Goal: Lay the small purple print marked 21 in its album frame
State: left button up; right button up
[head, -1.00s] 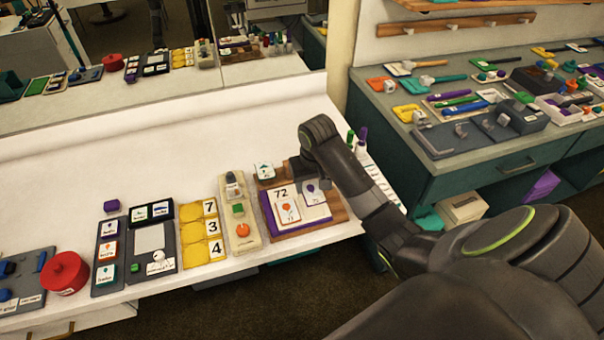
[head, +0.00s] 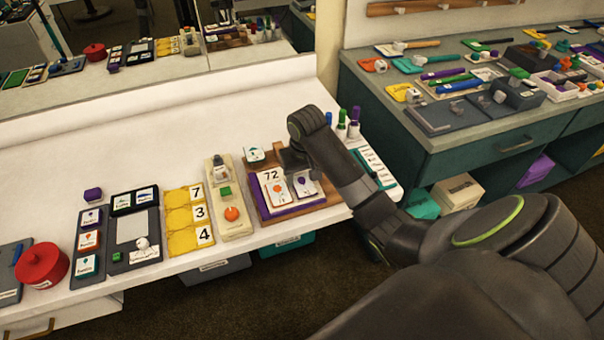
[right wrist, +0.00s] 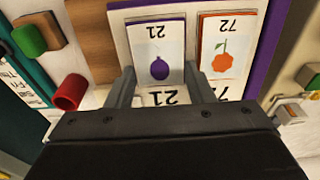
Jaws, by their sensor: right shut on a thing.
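The small purple print marked 21 (right wrist: 158,50) is a white card with a purple drawing; it also shows in the head view (head: 303,187). My right gripper (right wrist: 158,74) is shut on it, a finger at each side edge. The print is over the white page of the purple-edged album (right wrist: 265,55), above a printed 21 on the page. I cannot tell whether it lies flat in its frame. The orange print marked 72 (right wrist: 228,45) lies beside it, also in the head view (head: 274,187). In the head view my right gripper (head: 290,160) partly hides the album. My left gripper is not in view.
The album rests on a wooden board (head: 325,204) near the table's front edge. A cream tray (head: 236,226) stands close on its left, then a yellow number tray (head: 180,238). Several markers (head: 342,125) stand behind on the right. The back of the table is clear.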

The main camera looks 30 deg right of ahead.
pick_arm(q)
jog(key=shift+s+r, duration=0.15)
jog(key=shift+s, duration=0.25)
pick_arm(e)
jog(key=o, duration=1)
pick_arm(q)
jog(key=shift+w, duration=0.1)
pick_arm(e)
jog(key=shift+r, duration=0.4)
jog(key=r, duration=0.1)
jog(key=r+p, duration=0.1)
jog(key=r, duration=0.3)
jog(key=shift+s+a+r, duration=0.1)
jog(key=shift+s+r, duration=0.1)
jog(key=shift+s, duration=0.15)
pick_arm(q)
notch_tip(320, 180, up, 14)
jog(key=p, duration=1.2)
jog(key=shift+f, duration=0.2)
pick_arm(e)
notch_tip(320, 180, up, 11)
jog(key=s, duration=0.1)
jog(key=shift+s+a, duration=0.25)
jog(key=shift+s, duration=0.1)
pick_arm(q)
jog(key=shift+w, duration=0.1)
pick_arm(e)
jog(key=shift+f, duration=0.1)
